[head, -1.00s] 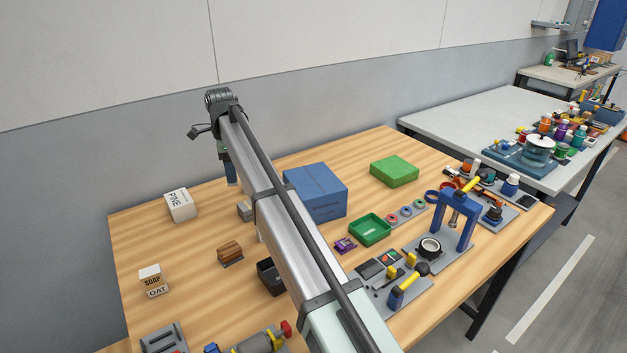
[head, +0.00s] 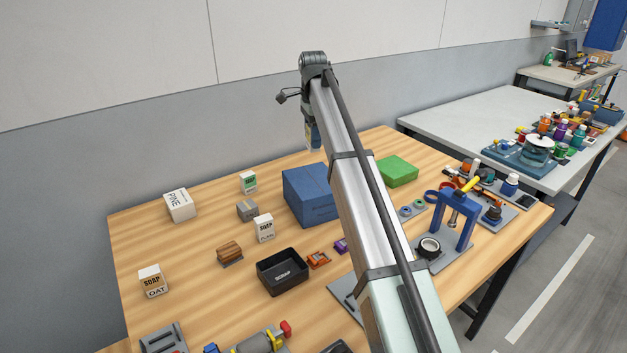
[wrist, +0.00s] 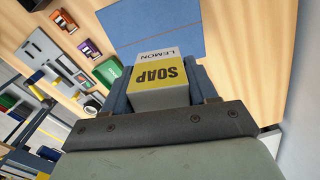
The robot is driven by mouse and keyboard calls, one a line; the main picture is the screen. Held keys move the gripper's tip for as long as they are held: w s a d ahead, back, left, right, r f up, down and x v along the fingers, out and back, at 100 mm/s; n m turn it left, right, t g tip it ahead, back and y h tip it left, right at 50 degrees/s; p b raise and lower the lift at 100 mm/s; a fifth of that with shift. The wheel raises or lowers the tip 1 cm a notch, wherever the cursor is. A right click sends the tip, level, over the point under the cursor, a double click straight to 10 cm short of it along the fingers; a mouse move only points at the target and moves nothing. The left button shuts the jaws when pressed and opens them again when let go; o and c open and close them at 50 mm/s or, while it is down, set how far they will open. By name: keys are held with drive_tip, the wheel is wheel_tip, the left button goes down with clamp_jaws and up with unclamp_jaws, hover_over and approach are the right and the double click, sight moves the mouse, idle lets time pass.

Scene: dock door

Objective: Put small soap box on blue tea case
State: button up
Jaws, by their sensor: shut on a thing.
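My gripper (head: 313,140) is shut on a white and yellow soap box (wrist: 161,76) marked SOAP LEMON, clear in the wrist view between the two blue fingers. In the head view the box is mostly hidden by the fingers and my arm. The blue tea case (head: 307,197) is a large blue box on the wooden table. It also shows in the wrist view (wrist: 150,27), beyond the held box. In the head view my gripper is above the case, near its back edge; a gap shows between them.
Other cartons stand left of the case: a PINE box (head: 180,205), a SOAP OAT box (head: 152,281), another SOAP box (head: 264,228) and a green-labelled box (head: 248,182). A black scrap bin (head: 282,272) is in front. A green box (head: 397,171) stands to the right.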

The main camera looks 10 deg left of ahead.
drive_tip(key=n, duration=0.1)
drive_tip(key=s+n, duration=0.1)
drive_tip(key=n, duration=0.1)
drive_tip(key=shift+d, duration=0.15)
hover_over(313, 179)
drive_tip(key=shift+n, duration=0.3)
drive_tip(key=shift+f, duration=5)
drive_tip(key=shift+f, duration=0.1)
drive_tip(key=o, duration=1.1)
wheel_tip(313, 179, up, 12)
drive_tip(key=shift+r, duration=0.1)
drive_tip(key=shift+d, duration=0.1)
